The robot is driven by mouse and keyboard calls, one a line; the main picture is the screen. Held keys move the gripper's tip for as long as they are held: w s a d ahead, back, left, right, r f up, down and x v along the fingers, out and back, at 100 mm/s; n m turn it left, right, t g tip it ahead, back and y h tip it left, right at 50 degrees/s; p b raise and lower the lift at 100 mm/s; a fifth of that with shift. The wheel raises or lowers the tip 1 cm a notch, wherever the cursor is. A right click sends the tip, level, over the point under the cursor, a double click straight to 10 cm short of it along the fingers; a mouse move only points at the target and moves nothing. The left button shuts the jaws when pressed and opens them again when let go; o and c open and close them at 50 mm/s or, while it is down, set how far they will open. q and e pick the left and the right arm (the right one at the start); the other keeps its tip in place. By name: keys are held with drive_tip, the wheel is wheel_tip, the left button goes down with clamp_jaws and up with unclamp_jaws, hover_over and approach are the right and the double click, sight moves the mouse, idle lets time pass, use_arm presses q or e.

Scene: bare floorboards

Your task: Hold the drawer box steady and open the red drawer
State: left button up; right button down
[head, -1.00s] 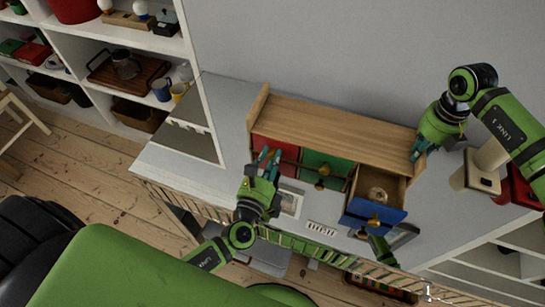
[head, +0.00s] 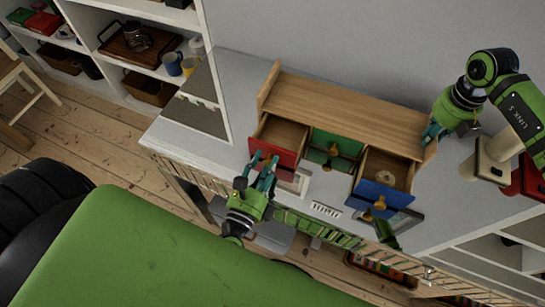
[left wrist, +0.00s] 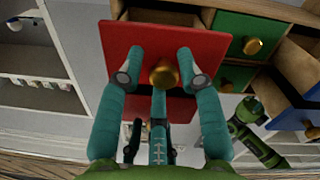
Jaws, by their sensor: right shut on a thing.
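The wooden drawer box (head: 340,103) stands on the white shelf top by the wall. Its red drawer (head: 272,155) at the left is pulled out, and its bare wooden inside shows. My left gripper (head: 264,166) is in front of the red drawer. In the left wrist view its teal fingers stand apart on both sides of the gold knob (left wrist: 164,74), with gaps between them and the knob. My right gripper (head: 432,132) is shut on the right end of the box; its exact contact is partly hidden.
The blue drawer (head: 381,196) at the right is also open, with a pale round thing inside. The green drawer fronts (head: 335,143) between look shut. A cream object (head: 492,160) and a red one stand right of the box. A picture frame lies below the blue drawer.

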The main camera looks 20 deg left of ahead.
use_arm(q)
drive_tip(key=shift+s+d+f, duration=0.1)
drive_tip(key=shift+s, duration=0.05)
use_arm(e)
drive_tip(key=shift+d, duration=0.15)
use_arm(q)
drive_tip(key=shift+s, duration=0.3)
drive_tip(key=s, duration=1.1)
drive_tip(key=shift+s, duration=0.15)
drive_tip(key=shift+d, duration=0.1)
drive_tip(key=shift+d, duration=0.1)
use_arm(e)
drive_tip(key=c, duration=1.1)
unclamp_jaws()
drive_tip(key=shift+w, duration=0.1)
